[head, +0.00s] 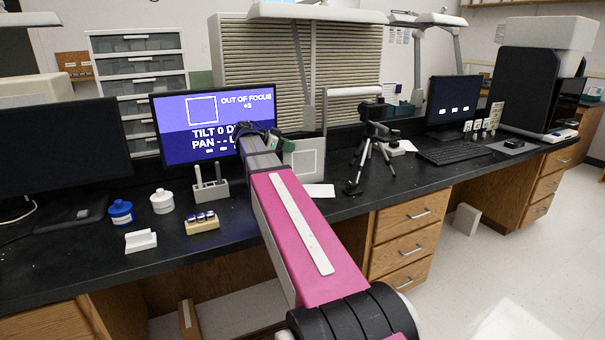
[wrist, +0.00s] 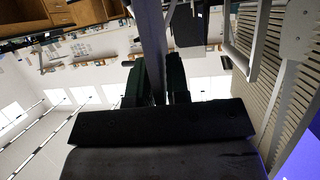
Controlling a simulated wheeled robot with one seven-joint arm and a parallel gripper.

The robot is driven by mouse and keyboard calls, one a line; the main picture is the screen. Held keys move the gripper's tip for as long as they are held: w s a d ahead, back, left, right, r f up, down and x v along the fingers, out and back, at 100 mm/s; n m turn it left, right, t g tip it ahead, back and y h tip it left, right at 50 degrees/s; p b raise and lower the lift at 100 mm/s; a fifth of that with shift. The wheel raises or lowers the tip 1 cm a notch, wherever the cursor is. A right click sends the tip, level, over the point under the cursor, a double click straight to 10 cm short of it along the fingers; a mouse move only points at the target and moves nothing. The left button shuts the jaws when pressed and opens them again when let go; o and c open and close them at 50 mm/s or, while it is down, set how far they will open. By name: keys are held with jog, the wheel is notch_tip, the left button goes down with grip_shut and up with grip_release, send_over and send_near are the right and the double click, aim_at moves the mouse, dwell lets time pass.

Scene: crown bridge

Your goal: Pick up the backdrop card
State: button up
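The backdrop card is a pale grey upright panel (head: 305,163) with a thin square outline, on the black bench right of the blue monitor in the head view. My gripper (head: 268,138) is at its upper left side, partly hidden behind my own arm. In the wrist view my two dark fingers (wrist: 156,84) are close together. A grey-violet strip (wrist: 152,40), which looks like the card seen nearly edge-on, runs between them and fills most of the gap. They look shut on it. Whether the card's lower edge touches the bench is not clear.
A camera on a small tripod (head: 373,140) stands close right of the card. The monitor (head: 205,135) reads "OUT OF FOCUS". A grey holder (head: 211,188), white jar (head: 162,201), blue jar (head: 121,212) and vial block (head: 202,225) stand left. A white sheet (head: 319,190) lies near the card.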

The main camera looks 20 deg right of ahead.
grip_shut()
